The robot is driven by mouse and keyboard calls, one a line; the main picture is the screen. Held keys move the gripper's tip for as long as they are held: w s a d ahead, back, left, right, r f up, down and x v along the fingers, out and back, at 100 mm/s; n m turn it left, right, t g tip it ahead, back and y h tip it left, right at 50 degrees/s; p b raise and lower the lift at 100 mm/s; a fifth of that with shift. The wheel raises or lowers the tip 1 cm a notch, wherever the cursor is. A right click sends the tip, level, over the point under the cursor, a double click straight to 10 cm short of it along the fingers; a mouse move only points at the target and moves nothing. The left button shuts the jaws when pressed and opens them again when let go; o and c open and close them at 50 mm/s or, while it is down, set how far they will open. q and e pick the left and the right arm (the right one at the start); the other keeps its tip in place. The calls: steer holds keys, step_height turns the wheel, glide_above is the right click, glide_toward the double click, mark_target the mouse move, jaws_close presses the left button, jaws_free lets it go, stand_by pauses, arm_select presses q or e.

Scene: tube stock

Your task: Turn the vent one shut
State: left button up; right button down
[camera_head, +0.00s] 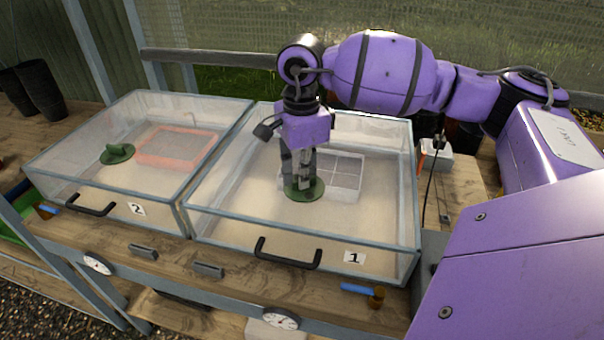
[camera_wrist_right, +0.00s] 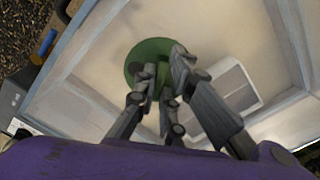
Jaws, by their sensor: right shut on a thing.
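The vent of box one is a round green disc (camera_head: 304,190) on the clear lid of the box labelled 1 (camera_head: 354,257). My right gripper (camera_head: 304,178) points down over it, its fingers shut on the vent's raised grip. In the right wrist view the green vent (camera_wrist_right: 148,58) lies at the fingertips of my right gripper (camera_wrist_right: 160,88), which partly hide the grip. A second green vent (camera_head: 117,153) sits on the lid of the box labelled 2 (camera_head: 136,209). My left gripper is not in view.
Under lid one lies a white tray (camera_head: 345,172); under lid two an orange-red tray (camera_head: 180,146). Black handles (camera_head: 288,254) stick out at the front. Dials (camera_head: 281,318) sit on the bench's front edge. Black pots (camera_head: 38,88) stand at the far left.

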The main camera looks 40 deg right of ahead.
steer(key=m, duration=0.2)
steer(key=shift+w+m, duration=0.1)
steer(key=shift+m, duration=0.3)
steer(key=shift+d+r+m, duration=0.1)
steer(key=shift+m, duration=1.6)
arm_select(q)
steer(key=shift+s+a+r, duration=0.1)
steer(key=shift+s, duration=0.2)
arm_select(e)
steer(key=shift+w+m, duration=0.1)
steer(key=shift+m, duration=0.3)
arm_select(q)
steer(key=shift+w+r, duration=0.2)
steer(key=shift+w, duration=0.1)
arm_select(e)
steer(key=c, duration=1.8)
jaws_free()
steer(key=shift+c, duration=0.2)
